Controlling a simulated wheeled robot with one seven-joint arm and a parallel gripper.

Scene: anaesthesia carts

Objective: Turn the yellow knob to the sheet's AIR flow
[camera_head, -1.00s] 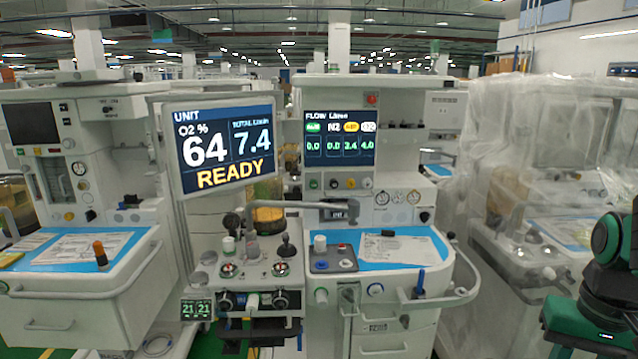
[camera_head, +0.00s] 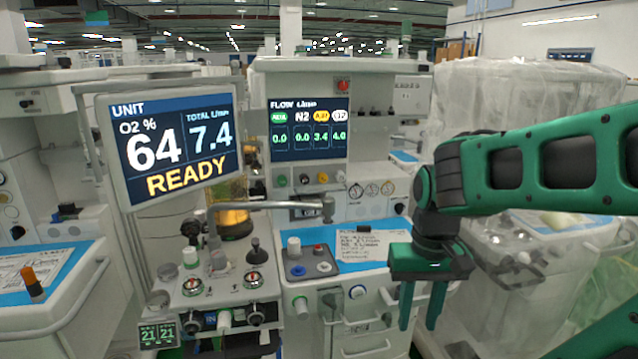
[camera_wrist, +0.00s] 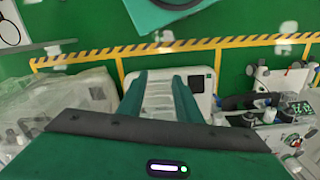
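The yellow knob (camera_head: 322,178) is in a row of small knobs under the flow display (camera_head: 307,130) in the head view. The display's yellow AIR column reads 3.4. The sheet (camera_head: 365,250) lies on the blue work surface below; its handwritten lines are too small to read surely. My gripper (camera_head: 421,312) points down at the right of the cart's front, lower than the knob and well apart from it. Its two fingers are spread and empty. They also show apart in the wrist view (camera_wrist: 160,82), over the floor and a white cart top; the knob is not in that view.
A tilted monitor (camera_head: 173,143) reads O2 64, total 7.4, READY. A grey jointed arm (camera_head: 270,205) sticks out below the knob row. A small panel with knobs (camera_head: 308,268) stands left of the sheet. A plastic-wrapped machine (camera_head: 530,120) is at right, behind my arm.

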